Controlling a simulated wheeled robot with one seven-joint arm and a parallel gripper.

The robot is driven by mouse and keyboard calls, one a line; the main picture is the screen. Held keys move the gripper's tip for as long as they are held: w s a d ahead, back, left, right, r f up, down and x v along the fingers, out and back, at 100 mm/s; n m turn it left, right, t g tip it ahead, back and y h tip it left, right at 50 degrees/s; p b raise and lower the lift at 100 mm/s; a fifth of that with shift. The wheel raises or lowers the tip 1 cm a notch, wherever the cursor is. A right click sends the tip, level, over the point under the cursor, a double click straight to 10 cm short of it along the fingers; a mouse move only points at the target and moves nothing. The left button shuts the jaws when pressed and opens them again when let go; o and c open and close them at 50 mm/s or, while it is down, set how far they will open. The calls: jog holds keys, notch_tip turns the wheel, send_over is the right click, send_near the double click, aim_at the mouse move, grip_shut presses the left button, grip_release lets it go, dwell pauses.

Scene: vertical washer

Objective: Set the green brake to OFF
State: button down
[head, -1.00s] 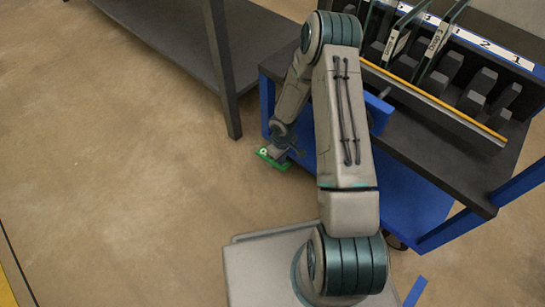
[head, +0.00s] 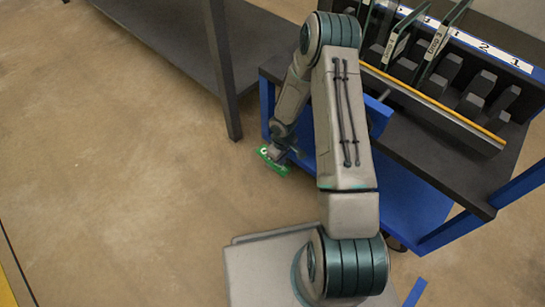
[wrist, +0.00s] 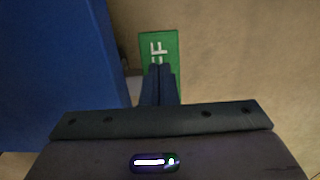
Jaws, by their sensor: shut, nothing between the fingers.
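The green brake (head: 277,168) is a small flat plate low at the near left corner of the blue cart. In the wrist view the green brake (wrist: 174,48) stands upright in the picture, with white letters that look like "FF" turned sideways. My gripper (head: 277,156) is at the brake in the head view. In the wrist view my gripper (wrist: 158,70) has its two dark fingers shut together, with tips overlapping the brake's lower part. Whether they touch it I cannot tell. The fingers hide part of the brake and its lettering.
The blue cart (head: 410,205) stands to the right, with a dark top (head: 437,163) and a slotted rack holding glass plates. Its blue side (wrist: 50,75) fills the left of the wrist view. A dark table (head: 180,45) stands behind. The floor to the left is clear.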

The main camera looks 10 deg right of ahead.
notch_tip(320, 180, up, 5)
jog(key=p, duration=0.3)
jog(key=shift+r+p, duration=0.2)
jog(key=shift+p, duration=0.15)
dwell(0.3)
